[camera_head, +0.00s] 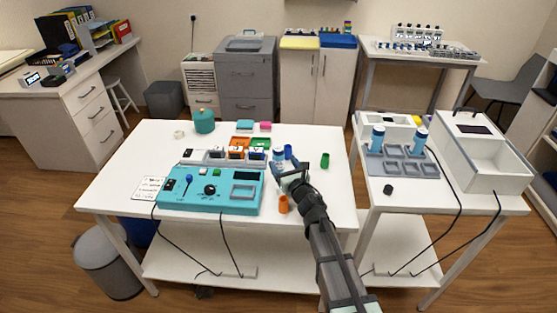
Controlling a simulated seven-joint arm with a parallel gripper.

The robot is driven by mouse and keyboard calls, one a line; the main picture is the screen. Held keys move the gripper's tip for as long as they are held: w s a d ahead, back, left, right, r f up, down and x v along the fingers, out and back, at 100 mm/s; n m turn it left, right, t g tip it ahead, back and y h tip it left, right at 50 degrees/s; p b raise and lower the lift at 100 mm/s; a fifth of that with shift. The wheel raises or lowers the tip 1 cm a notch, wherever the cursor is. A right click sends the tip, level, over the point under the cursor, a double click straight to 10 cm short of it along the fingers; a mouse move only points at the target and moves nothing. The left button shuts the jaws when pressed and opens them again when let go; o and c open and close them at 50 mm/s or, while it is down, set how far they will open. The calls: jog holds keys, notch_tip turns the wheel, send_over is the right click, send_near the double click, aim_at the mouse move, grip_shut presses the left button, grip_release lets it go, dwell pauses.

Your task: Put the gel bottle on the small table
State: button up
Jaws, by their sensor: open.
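My gripper (284,171) is over the right part of the large white table, with its jaws open. A small white-and-blue bottle (278,154) stands right at the fingertips; I cannot tell whether they touch it. Two similar bottles with blue parts, one on the left (377,138) and one on the right (420,140), stand upright in a grey tray (403,175) on the smaller white table (375,200) at the right. No label is readable, so I cannot tell which bottle holds gel.
A teal control panel (211,190) lies left of my gripper. A white open box (485,155) and a black object (388,189) are on the smaller table. Its front right is clear.

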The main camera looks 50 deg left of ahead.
aim_at(281, 162)
jog(key=shift+a+f, duration=0.1)
jog(key=shift+f, duration=0.35)
jog(key=x, duration=0.5)
jog(key=shift+c, duration=0.4)
